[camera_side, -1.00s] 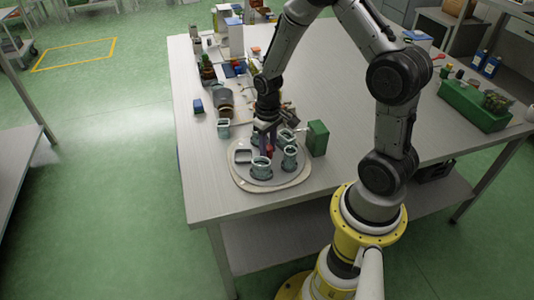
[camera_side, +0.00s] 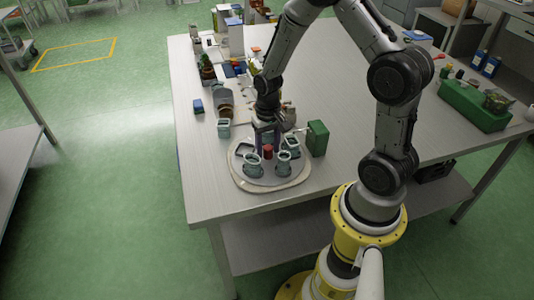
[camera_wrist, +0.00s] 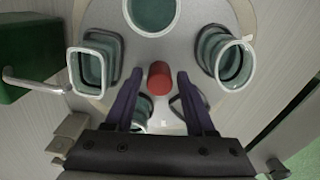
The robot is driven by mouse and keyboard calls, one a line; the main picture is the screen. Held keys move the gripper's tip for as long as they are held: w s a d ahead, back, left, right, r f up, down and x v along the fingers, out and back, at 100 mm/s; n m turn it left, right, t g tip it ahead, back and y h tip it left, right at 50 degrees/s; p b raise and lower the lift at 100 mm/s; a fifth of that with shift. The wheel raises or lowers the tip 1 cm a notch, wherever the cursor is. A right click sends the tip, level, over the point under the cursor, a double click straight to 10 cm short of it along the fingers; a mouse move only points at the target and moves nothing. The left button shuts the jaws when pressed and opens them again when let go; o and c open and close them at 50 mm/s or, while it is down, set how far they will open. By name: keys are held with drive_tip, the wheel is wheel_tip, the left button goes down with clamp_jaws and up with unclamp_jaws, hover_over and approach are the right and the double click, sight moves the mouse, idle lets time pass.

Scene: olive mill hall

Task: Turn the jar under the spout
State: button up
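A round pale turntable (camera_side: 270,184) carries several greenish jars around a red knob. My gripper (camera_wrist: 159,76) points down over the middle with its two purple fingers apart on either side of the red knob (camera_wrist: 158,78); a gap shows between knob and each finger. One jar (camera_wrist: 88,68) stands on the green box's side. Another jar (camera_wrist: 228,62) is at the right, one (camera_wrist: 152,12) at the top, and one is mostly hidden behind the gripper. The thin metal spout (camera_wrist: 30,86) of the green box (camera_side: 317,138) ends close to the left jar's rim.
A small greenish jar (camera_side: 224,128) stands off the turntable, at its back left. Bottles, boxes and a blue block (camera_side: 198,105) crowd the table's left and back. A green crate (camera_side: 474,106) sits far right. The middle of the table is clear.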

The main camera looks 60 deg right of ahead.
sight(268, 147)
drive_tip(key=shift+r, duration=4)
